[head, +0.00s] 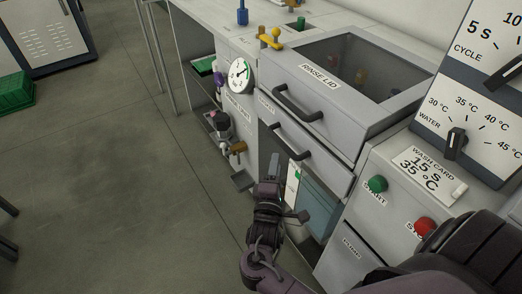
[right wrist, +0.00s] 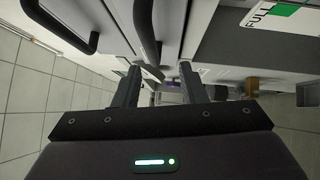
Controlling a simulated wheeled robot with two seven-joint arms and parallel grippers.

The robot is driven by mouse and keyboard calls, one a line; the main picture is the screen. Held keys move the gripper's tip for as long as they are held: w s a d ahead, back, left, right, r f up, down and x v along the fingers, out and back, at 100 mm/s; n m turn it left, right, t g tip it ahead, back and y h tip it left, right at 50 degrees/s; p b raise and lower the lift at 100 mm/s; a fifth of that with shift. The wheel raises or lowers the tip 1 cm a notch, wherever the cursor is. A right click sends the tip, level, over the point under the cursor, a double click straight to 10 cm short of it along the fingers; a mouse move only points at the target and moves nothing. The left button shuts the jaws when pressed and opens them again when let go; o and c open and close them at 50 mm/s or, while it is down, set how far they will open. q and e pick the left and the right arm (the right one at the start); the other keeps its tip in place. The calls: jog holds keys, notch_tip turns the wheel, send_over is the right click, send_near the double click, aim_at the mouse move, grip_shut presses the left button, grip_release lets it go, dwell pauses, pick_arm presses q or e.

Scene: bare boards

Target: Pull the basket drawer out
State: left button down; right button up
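The drawer (head: 305,149) is a grey front just below the rinse lid, with a dark bar handle (head: 285,140). I cannot tell whether it stands out at all. My right gripper (head: 271,165) is in front of the machine, just below and left of that handle in the head view. In the right wrist view its two dark fingers (right wrist: 158,88) are apart with nothing held. A dark handle bar (right wrist: 147,32) comes down near the gap between the fingertips; I cannot tell whether it lies between them. My left gripper is not in view.
The rinse lid (head: 345,75) with its own dark handle (head: 298,104) is above the drawer. A blue-grey panel (head: 318,208) shows below. Green (head: 377,184) and red (head: 425,227) buttons are at right. A small shelf (head: 243,180) sticks out at left.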

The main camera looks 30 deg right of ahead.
aim_at(281, 140)
jog(key=shift+h, duration=0.3)
jog(key=shift+r+x, duration=0.15)
jog(key=shift+x, duration=1.2)
jog(key=shift+r+x, duration=0.2)
jog(key=shift+x, duration=1.1)
jog(key=shift+r+x, duration=0.15)
jog(key=shift+x, duration=1.2)
jog(key=shift+s, duration=0.15)
grip_shut()
